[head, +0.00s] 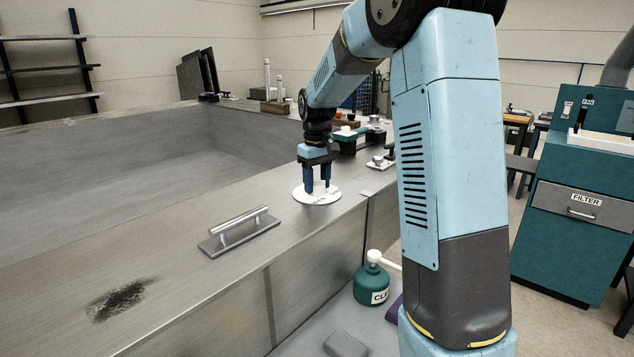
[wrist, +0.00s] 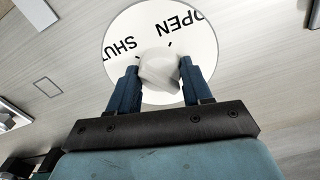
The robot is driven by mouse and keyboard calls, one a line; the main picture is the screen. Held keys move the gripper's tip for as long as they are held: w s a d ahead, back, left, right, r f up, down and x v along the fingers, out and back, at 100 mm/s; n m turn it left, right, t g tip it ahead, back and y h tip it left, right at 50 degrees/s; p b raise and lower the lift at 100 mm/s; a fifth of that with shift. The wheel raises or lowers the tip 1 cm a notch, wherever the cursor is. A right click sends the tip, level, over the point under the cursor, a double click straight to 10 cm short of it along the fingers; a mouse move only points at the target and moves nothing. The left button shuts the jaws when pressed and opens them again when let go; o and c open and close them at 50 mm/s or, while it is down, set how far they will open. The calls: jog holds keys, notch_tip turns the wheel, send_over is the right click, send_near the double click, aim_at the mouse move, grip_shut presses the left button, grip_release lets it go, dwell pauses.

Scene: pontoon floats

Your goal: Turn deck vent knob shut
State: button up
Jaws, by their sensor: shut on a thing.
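The deck vent is a round white plate (head: 309,199) lying flat on the grey metal deck (head: 210,196). In the wrist view the plate (wrist: 205,42) carries the words OPEN and SHUT in black, with short tick marks. A white knob (wrist: 158,69) stands at its middle. My gripper (wrist: 160,78) is over the plate with its two blue fingers shut on the knob, one on each side. In the head view my gripper (head: 317,190) points down onto the plate and its fingers hide most of the knob. The knob's pointer direction is not clear.
A metal bar handle on a base plate (head: 240,232) lies left of the vent. A dark scuffed patch (head: 119,298) is nearer. Small fittings (head: 379,162) stand beyond my gripper. A green CLE-labelled bottle (head: 371,285) stands below the deck edge. A teal filter cabinet (head: 571,220) stands at right.

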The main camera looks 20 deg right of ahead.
jog(key=shift+w+r+n, duration=0.1)
jog(key=shift+n, duration=1)
jog(key=o, duration=1)
jog(key=shift+o, duration=0.2)
notch_tip(320, 180, up, 14)
jog(key=shift+f, duration=0.25)
